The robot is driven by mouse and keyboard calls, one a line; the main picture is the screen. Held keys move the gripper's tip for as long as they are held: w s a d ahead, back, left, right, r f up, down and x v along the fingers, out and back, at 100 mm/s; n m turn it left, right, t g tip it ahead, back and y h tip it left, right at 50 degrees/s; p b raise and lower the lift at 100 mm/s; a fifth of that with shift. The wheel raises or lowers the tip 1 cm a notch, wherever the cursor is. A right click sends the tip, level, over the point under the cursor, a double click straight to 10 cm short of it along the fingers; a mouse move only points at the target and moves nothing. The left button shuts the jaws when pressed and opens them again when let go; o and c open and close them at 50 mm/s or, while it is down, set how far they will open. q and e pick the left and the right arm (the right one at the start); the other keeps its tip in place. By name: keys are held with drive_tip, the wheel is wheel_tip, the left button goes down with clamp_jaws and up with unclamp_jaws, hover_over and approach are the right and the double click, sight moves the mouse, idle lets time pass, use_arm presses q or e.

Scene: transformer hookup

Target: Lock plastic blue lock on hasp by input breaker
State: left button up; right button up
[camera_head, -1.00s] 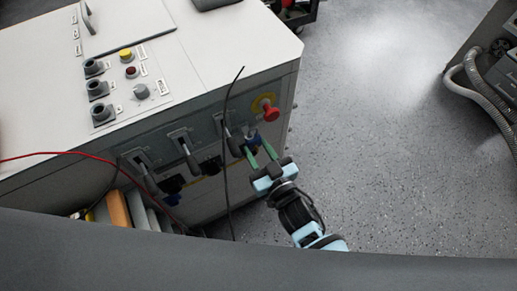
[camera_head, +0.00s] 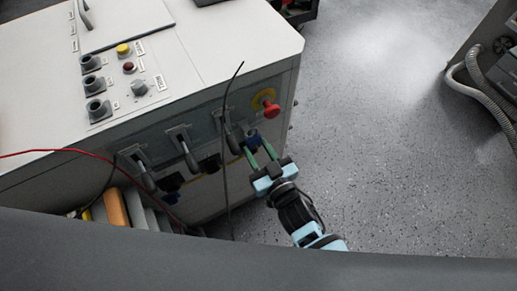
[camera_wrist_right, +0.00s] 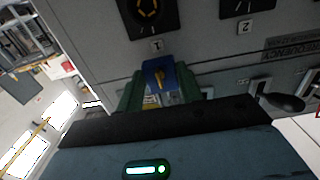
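The blue lock (camera_head: 253,138) is at the rightmost lever on the front panel, below and left of the red knob. In the right wrist view the lock (camera_wrist_right: 159,75) shows below the number 1 plate with a yellow piece on its face. My right gripper (camera_head: 259,150) points at it from the lower right. Its green fingers are spread, one on each side of the lock (camera_wrist_right: 161,88); I cannot tell whether they touch it. The hasp is mostly hidden behind the lock. The nearby breaker lever (camera_head: 232,138) points downward. My left gripper is not in view.
The grey cabinet (camera_head: 220,45) carries more levers (camera_head: 186,150) and a red knob (camera_head: 270,110). A black cable (camera_head: 226,170) hangs before the panel, and a red cable (camera_head: 75,151) runs left. Open floor (camera_head: 380,150) lies to the right.

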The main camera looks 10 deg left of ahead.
drive_tip(key=o, duration=0.5)
drive_tip(key=shift+s+d, duration=0.1)
drive_tip(key=p+v, duration=0.2)
drive_tip(key=v, duration=0.2)
drive_tip(key=shift+s+d, duration=0.2)
drive_tip(key=shift+s, duration=0.15)
idle(0.3)
